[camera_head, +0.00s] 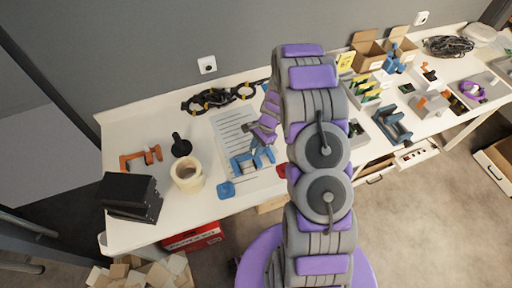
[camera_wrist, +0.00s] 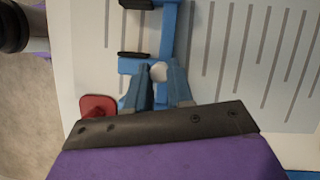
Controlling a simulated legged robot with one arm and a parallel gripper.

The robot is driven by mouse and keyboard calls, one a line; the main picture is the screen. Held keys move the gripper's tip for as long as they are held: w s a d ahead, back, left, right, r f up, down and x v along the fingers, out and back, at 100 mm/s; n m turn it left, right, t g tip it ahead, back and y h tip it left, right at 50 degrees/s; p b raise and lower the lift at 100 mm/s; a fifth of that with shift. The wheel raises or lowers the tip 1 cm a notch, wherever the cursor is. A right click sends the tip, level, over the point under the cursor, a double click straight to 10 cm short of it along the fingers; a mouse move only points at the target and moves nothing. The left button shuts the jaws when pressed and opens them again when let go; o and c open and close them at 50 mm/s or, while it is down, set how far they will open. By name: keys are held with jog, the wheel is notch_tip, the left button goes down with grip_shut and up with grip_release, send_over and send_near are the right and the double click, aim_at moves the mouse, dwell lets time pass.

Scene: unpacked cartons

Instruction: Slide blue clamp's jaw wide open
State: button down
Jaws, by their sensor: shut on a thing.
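The blue clamp (camera_head: 252,160) lies on the lined white sheet (camera_head: 231,124) on the table. In the wrist view its blue bar (camera_wrist: 168,38) runs up from between my fingers, with black pads at its left. My gripper (camera_head: 265,140) reaches down to the clamp from behind it. In the wrist view my gripper's fingers (camera_wrist: 158,85) are shut on the clamp near a small pale knob (camera_wrist: 158,71). The exact contact is partly hidden by the fingers. How wide the clamp's jaw stands is hard to tell.
A red item (camera_wrist: 96,106) lies close beside the clamp. A blue square piece (camera_head: 226,190) is near the table's front edge. A tape roll (camera_head: 187,174), an orange clamp (camera_head: 140,157) and a black box (camera_head: 131,196) stand at the left. Another blue tool (camera_head: 392,125) lies right.

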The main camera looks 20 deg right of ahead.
dwell(0.3)
jog(key=c, duration=1)
grip_release()
jog(key=p+v, duration=0.3)
jog(key=v, duration=1.4)
jog(key=shift+w+r, duration=0.1)
